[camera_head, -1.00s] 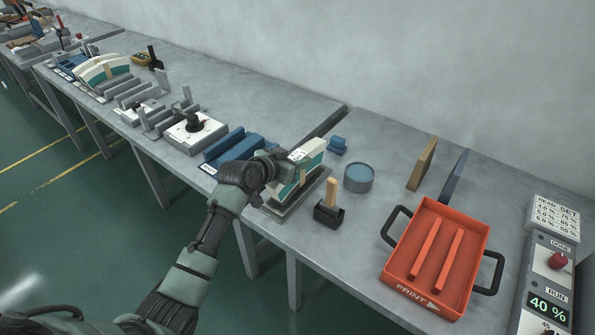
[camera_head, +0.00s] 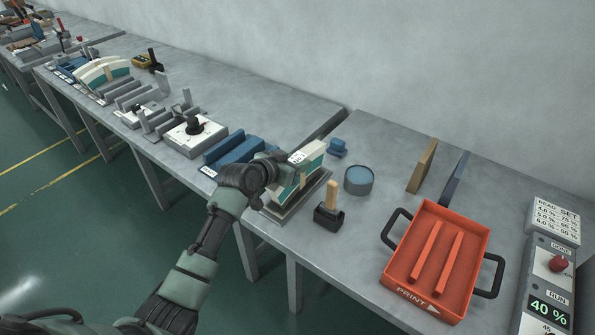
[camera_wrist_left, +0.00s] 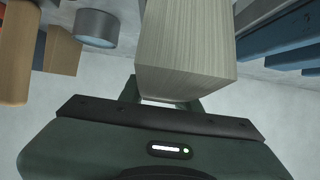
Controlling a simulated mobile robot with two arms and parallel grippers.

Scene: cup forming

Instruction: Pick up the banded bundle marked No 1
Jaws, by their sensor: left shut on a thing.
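The banded bundle (camera_head: 307,163) is a white and teal stack with a tan band and a small printed label on top. It stands over a grey tray (camera_head: 292,207) near the front edge of the table. My left gripper (camera_head: 278,172) is at the bundle's left end and is shut on it. In the left wrist view the bundle (camera_wrist_left: 185,50) shows as a pale block of layered sheets between the fingers. The marking on the label is too small to read. My right gripper is not in view.
A wooden-handled tool in a black block (camera_head: 329,212) and a round blue-topped tin (camera_head: 358,180) stand just right. An orange tray (camera_head: 397,275) holds two orange bars. Blue blocks (camera_head: 236,150) lie left. Upright boards (camera_head: 422,165) stand behind the orange tray.

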